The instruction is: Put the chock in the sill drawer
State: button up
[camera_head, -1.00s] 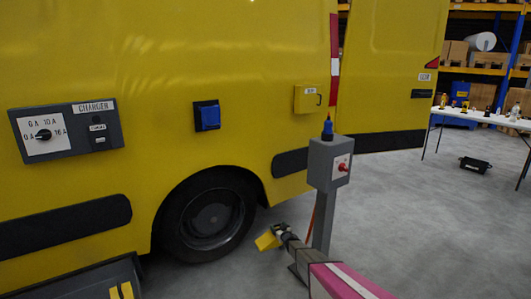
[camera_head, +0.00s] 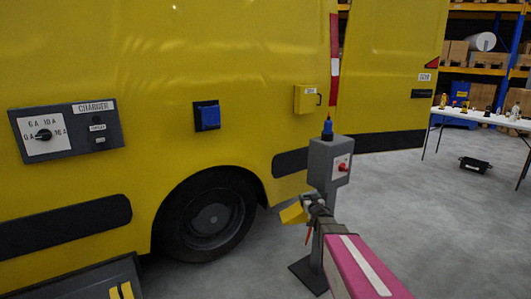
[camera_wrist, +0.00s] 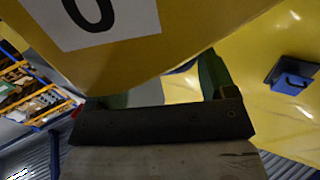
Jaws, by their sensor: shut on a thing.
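The chock (camera_head: 292,213) is a yellow wedge held at the end of my arm, in front of the grey post. In the wrist view the chock (camera_wrist: 170,48) fills the upper middle and carries a white label with a dark 0. My gripper (camera_head: 306,209) is shut on the chock; in the wrist view its fingers (camera_wrist: 168,88) are partly hidden behind it. A dark drawer-like box with yellow stripes (camera_head: 70,284) juts out low at the left, below the van's side, probably the sill drawer. The frame edge cuts it off, so its inside is mostly hidden.
The grey post (camera_head: 328,165) with a blue top and red knob stands right beside my gripper. The van's rear wheel (camera_head: 210,218) lies between gripper and box. A charger panel (camera_head: 66,132) and blue cover (camera_head: 207,115) are on the yellow side.

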jog(key=s+d+r+m+h, duration=0.2)
jog(key=s+d+r+h, duration=0.15)
jog(key=s+r, duration=1)
jog(key=w+a+r, duration=0.3)
jog(key=w+r, duration=0.2)
jog(key=r, duration=0.6)
jog(key=w+a+r, duration=0.3)
jog(key=w+r, duration=0.3)
jog(key=r, duration=0.5)
jog(key=shift+r+y, duration=0.35)
jog(key=shift+y, duration=0.1)
jog(key=shift+a, duration=0.15)
